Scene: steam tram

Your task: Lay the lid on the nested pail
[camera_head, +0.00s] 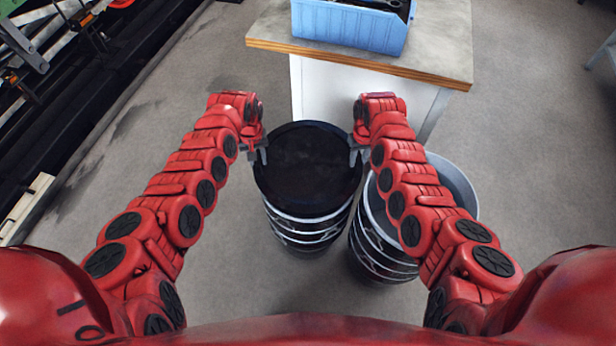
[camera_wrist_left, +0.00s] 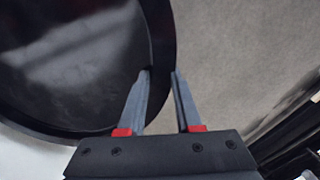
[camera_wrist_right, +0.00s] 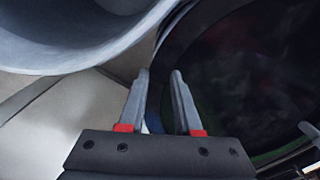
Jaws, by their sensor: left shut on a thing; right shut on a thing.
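The round black lid (camera_head: 307,168) lies roughly level between my two grippers, over the left-hand banded pail stack (camera_head: 305,238). From above I cannot tell whether it touches the pail under it. My left gripper (camera_head: 259,155) is shut on the lid's left edge; in the left wrist view the fingers (camera_wrist_left: 160,85) straddle the lid rim (camera_wrist_left: 163,40). My right gripper (camera_head: 356,155) is shut on the opposite edge; the lid also shows dark in the right wrist view (camera_wrist_right: 250,80), beside the fingers (camera_wrist_right: 160,82). The lid hides the inside of the pail below.
An open grey pail (camera_head: 462,185) stands close on the right, partly behind my right arm; its rim is near my right gripper (camera_wrist_right: 80,60). A workbench (camera_head: 345,55) with a blue bin (camera_head: 350,27) stands just beyond. Grey floor (camera_head: 130,130) is clear on the left.

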